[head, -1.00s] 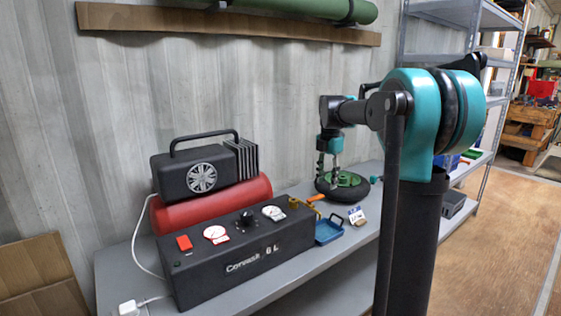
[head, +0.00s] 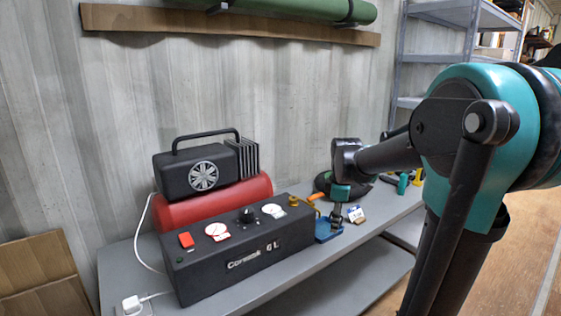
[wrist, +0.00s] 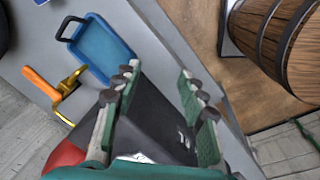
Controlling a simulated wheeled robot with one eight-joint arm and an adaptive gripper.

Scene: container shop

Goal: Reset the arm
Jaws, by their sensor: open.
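My gripper (wrist: 162,92) is open and empty in the wrist view, its two green-padded fingers spread apart. My arm reaches across the right side of the head view.
An orange-handled brass tool (wrist: 48,86) lies near the tray. A dark round object (head: 366,188) sits behind my gripper. A wooden barrel (wrist: 275,45) stands beyond the bench edge.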

